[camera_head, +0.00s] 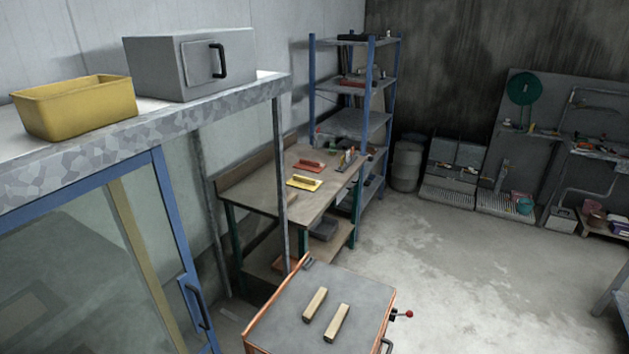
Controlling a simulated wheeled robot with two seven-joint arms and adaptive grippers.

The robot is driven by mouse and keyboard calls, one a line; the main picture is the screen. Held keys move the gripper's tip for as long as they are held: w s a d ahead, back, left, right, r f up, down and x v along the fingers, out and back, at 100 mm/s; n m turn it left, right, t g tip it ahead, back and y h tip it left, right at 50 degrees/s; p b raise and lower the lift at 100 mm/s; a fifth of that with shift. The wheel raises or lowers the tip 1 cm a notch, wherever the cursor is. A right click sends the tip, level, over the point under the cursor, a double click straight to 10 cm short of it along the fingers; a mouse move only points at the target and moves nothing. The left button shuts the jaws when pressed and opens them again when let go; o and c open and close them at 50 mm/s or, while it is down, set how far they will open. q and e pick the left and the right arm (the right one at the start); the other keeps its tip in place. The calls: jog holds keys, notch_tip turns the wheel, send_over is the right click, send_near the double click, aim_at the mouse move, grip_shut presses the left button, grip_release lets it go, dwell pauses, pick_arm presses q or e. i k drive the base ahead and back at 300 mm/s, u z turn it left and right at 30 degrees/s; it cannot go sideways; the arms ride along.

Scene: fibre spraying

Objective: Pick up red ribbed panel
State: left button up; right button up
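A small flat red item (311,165) lies on the wooden workbench (265,182) in the middle distance, with a darker bar along its top. It is too small to tell whether its surface is ribbed. It is the clearest red piece on that bench; I cannot tell for sure that it is the red ribbed panel. A similar yellow item (304,183) lies just in front of it, apart from it. Neither of my grippers is in view.
A cart (365,288) with two wooden blocks (337,322) stands in the foreground. A cabinet (185,235) at left carries a yellow bin (75,106) and a grey box (190,63). A blue-post shelf (358,88) stands behind the bench. Concrete floor at right is clear.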

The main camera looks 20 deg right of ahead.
aim_at(308, 165)
jog(key=k, duration=1.25)
jog(key=z, duration=1.75)
jog(key=i, duration=5.35)
jog(key=u, duration=1.95)
jog(key=i, duration=0.2)
jog(key=u, duration=0.2)
